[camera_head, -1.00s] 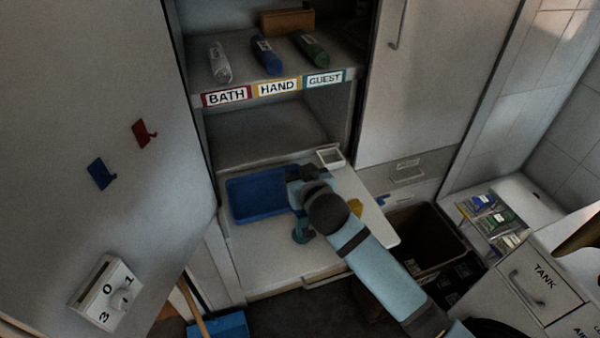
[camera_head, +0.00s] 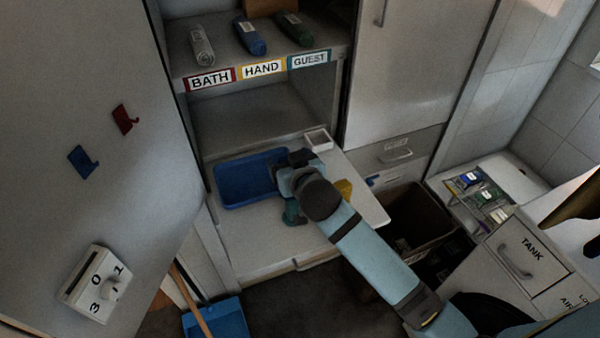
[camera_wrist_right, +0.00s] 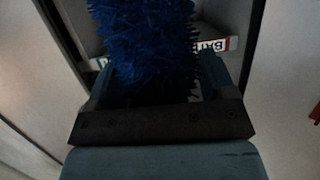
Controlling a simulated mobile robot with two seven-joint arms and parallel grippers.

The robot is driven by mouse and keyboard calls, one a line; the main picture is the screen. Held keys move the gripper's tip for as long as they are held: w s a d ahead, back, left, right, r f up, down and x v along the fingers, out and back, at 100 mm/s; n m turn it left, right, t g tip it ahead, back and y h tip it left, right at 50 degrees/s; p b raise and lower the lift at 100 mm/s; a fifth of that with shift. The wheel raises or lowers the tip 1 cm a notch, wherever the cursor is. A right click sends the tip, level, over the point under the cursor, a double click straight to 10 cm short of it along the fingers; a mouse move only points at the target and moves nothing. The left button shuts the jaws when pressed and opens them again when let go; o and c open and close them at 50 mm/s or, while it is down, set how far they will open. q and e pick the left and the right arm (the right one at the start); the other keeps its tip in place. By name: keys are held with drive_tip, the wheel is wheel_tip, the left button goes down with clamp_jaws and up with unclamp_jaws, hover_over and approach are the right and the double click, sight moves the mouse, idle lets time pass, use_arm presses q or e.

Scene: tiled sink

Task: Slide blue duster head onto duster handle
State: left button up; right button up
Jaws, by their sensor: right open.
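The blue duster head (camera_wrist_right: 145,40), a thick bristly mass, fills the upper middle of the right wrist view. My right gripper (camera_wrist_right: 160,78) is open, with the duster head between or just beyond its fingers; I cannot tell whether they touch. In the head view my right gripper (camera_head: 283,166) is over the right end of a blue tray (camera_head: 230,193) on the pull-out shelf, and my own wrist hides the duster head. I cannot make out the duster handle for certain. My left gripper is not in view.
A small white box (camera_head: 318,140) and a yellow object (camera_head: 344,188) are beside my wrist. Rolled towels (camera_head: 250,37) lie on the labelled shelf above. A wooden stick (camera_head: 192,300) crosses a blue dustpan (camera_head: 222,322) at lower left. A dark bin (camera_head: 415,215) stands right.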

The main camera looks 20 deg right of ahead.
drive_tip(key=b+v, duration=0.1)
drive_tip(key=v, duration=1.1)
drive_tip(key=shift+s+r, duration=0.15)
drive_tip(key=shift+s, duration=0.2)
drive_tip(key=s+d+f+n+g+y+p, duration=0.1)
drive_tip(key=s+f+p, duration=0.1)
drive_tip(key=s+f, duration=0.4)
drive_tip(key=s+d+f+n+g+y+p, duration=0.1)
drive_tip(key=s+f, duration=0.6)
drive_tip(key=f, duration=1)
drive_tip(key=shift+s+d+f+n+g+y+p, duration=0.2)
drive_tip(key=shift+d+n+g+y+p, duration=0.15)
drive_tip(key=shift+g+p, duration=0.35)
